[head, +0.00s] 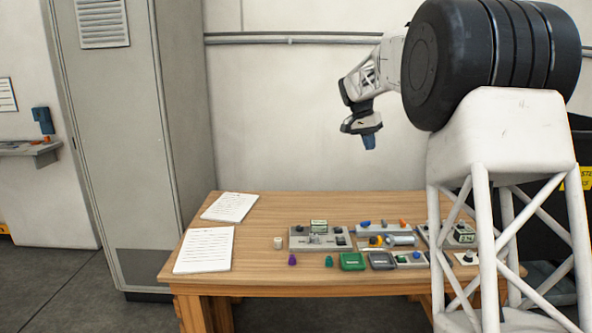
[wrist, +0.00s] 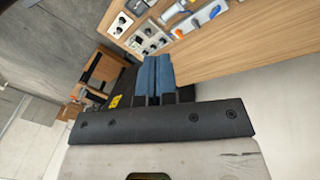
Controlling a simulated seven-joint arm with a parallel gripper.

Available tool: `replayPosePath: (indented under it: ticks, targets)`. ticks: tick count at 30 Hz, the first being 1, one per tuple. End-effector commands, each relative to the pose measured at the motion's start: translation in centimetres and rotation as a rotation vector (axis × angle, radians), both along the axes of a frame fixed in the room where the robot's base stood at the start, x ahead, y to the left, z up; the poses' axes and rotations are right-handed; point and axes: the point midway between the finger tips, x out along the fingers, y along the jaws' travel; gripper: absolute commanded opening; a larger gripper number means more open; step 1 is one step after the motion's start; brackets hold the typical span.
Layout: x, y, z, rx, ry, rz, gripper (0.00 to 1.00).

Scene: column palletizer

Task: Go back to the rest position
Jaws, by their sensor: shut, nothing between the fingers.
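My gripper (head: 369,140) hangs in the air well above the back of the wooden table, in front of the pale wall. In the wrist view its two blue fingers (wrist: 158,78) lie side by side, closed together with nothing between them. In the head view its fingertips point down, clear of everything on the table.
A grey cabinet (head: 125,150) stands at left. The space around my gripper is clear.

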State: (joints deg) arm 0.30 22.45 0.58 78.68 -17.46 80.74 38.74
Motion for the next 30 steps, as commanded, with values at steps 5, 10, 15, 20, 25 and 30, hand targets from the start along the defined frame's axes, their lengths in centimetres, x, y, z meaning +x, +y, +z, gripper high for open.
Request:
replayPosePath:
  ticks: [5,10,15,20,25,30]
  targets:
    - [-4.1,0.4,1.2,0.022,-0.006,0.045,0.0]
    - [-8.0,0.7,1.8,0.043,-0.011,0.09,0.0]
    - [-12.0,1.1,2.2,0.062,-0.017,0.135,0.0]
    - [-15.8,1.4,2.4,0.08,-0.024,0.175,0.0]
    - [-19.9,1.8,2.4,0.098,-0.031,0.218,0.0]
    - [-24.1,2.1,2.0,0.115,-0.04,0.261,0.0]
